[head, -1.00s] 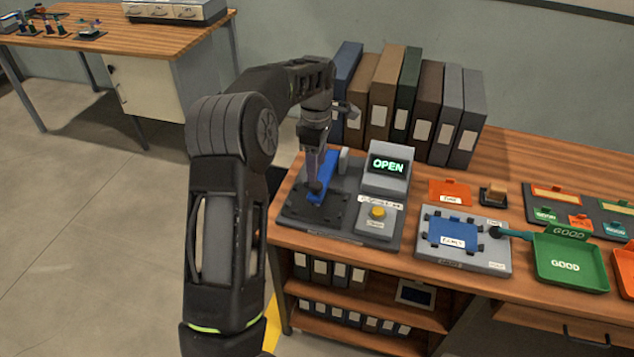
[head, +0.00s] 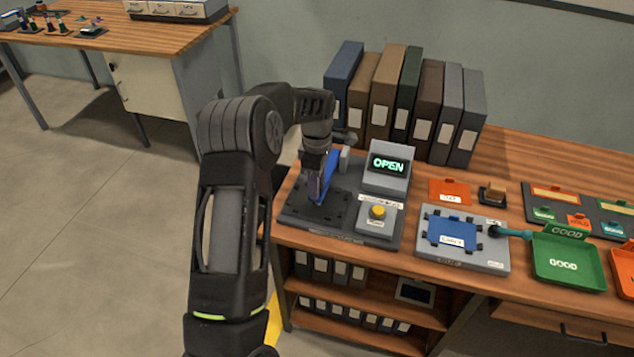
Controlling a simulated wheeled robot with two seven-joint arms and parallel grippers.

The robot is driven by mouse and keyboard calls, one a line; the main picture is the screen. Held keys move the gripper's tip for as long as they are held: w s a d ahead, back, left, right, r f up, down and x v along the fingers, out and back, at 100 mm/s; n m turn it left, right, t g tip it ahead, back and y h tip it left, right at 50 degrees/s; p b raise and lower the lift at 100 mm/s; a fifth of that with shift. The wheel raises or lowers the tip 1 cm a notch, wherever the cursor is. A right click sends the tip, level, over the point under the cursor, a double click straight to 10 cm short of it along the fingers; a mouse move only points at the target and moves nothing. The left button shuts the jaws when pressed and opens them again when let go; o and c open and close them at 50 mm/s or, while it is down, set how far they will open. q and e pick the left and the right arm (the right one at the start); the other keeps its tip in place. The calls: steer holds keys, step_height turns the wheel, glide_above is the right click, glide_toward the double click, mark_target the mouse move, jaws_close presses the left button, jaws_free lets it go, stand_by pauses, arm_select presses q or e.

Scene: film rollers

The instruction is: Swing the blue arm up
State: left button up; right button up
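The blue arm (head: 326,177) sits on a dark grey device (head: 300,221) at the left end of the bench and slopes up toward the back. My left gripper (head: 314,188) points down at the blue arm, with its fingers beside or against it. My wrist hides part of the arm, and I cannot tell whether the fingers are closed on it. A small screen (head: 386,165) on the device reads OPEN. A yellow button (head: 377,211) is in front of the screen. My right gripper is not in view.
A row of binders (head: 400,100) stands behind the device. To the right are a grey fixture with a blue plate (head: 452,232), an orange piece (head: 449,191) and a green GOOD tray (head: 568,259). Shelves with binders are under the bench.

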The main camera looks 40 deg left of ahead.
arm_select(q)
jaws_close()
stand_by(1.1)
